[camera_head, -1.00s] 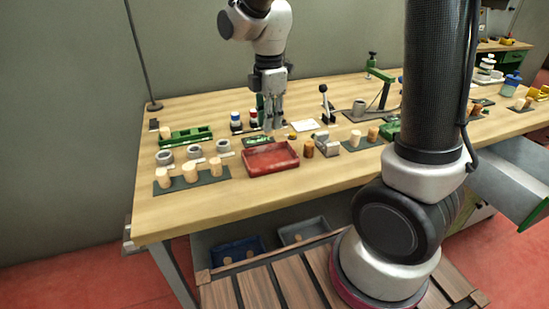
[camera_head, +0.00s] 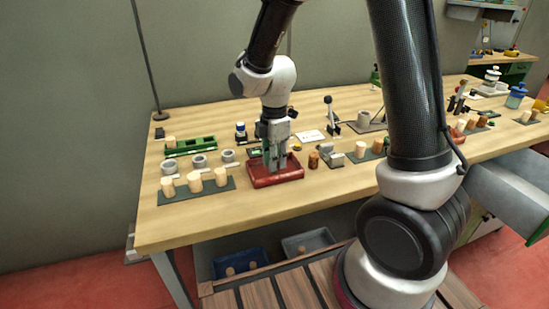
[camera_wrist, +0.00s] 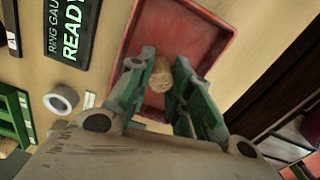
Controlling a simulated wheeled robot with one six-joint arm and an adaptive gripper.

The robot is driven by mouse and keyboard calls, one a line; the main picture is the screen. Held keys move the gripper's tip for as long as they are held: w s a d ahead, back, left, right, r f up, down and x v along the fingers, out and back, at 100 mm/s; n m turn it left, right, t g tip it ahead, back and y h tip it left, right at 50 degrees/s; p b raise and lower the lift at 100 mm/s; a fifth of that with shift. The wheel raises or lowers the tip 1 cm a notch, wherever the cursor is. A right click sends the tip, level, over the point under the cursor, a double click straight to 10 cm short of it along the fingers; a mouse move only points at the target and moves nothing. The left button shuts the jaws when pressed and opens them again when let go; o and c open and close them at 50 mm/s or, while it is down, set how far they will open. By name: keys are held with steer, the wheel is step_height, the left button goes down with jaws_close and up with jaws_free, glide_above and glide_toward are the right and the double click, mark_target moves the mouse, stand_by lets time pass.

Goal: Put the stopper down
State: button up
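A pale cork stopper (camera_wrist: 161,75) is between the fingers of my gripper (camera_wrist: 164,65) in the wrist view, one end face towards the camera. The fingers close in on its sides; a sliver of a gap at the right finger is hard to judge. Behind it is the red tray (camera_wrist: 208,38). In the head view my gripper (camera_head: 275,167) points down into the red tray (camera_head: 285,180), and the stopper cannot be made out there. Whether the stopper touches the tray floor cannot be told.
Left of the tray, a dark mat (camera_head: 222,187) bears several pale stoppers, with grey rings (camera_head: 199,161) behind it. A green tray (camera_head: 190,146) lies further back. A brown stopper (camera_head: 313,160) and a grey block (camera_head: 331,155) stand close on the right. The table front is clear.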

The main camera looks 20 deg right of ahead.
steer(key=o, duration=0.4)
steer(key=shift+c, duration=0.2)
steer(key=shift+r, duration=0.1)
step_height(320, 180, up, 12)
steer(key=f, duration=0.1)
steer(key=s+d+r+m+t, duration=0.2)
steer(key=s+d+r+m, duration=0.2)
steer(key=s+d+m, duration=0.3)
steer(key=s+d+r+m+t, duration=0.2)
steer(key=s+d+r+m, duration=0.3)
steer(key=s+m, duration=0.7)
steer(key=d, duration=0.2)
steer(key=shift+d+r+m, duration=0.25)
steer(key=shift+d+m, duration=0.1)
steer(key=shift+m, duration=0.05)
